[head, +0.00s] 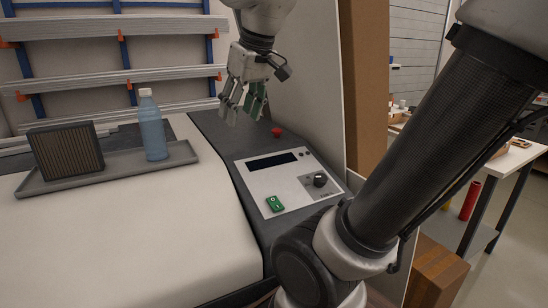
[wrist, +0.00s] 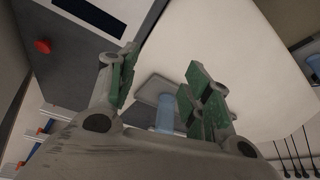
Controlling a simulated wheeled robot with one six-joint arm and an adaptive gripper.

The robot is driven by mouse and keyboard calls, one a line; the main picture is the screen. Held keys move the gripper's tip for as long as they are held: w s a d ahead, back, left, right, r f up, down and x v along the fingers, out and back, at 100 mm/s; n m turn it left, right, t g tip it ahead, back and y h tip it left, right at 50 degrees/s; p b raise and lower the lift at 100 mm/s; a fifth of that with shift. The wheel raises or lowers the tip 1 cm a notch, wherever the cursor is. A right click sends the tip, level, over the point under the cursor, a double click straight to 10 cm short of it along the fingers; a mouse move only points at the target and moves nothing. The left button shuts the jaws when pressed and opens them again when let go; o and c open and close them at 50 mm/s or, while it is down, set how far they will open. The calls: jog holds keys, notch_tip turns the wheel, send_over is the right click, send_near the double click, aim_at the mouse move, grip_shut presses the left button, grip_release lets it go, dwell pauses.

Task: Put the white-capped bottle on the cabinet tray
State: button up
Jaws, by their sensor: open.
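The white-capped bottle (head: 153,130) is blue and stands upright on the right part of a grey tray (head: 120,172), which lies on a white cabinet top. In the wrist view the bottle's blue body (wrist: 165,117) shows between my fingers, beyond them, on the tray's near end (wrist: 152,87). Its cap is hidden there. My gripper (head: 243,116) is open and empty. It hangs above the dark panel, to the right of the bottle and apart from it.
A dark ribbed filter block (head: 66,151) stands on the tray's left part. A control panel (head: 288,177) with a green switch (head: 274,204) and a red button (head: 277,132) lies right of the white top. The white top's front is clear. A brown post stands behind.

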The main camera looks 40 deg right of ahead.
jog(key=s+d+f+m, duration=0.1)
jog(key=s+d+f, duration=0.1)
jog(key=s+f, duration=0.7)
jog(key=shift+s+f+h, duration=0.2)
jog(key=shift+f+h, duration=0.05)
jog(key=shift+h, duration=0.05)
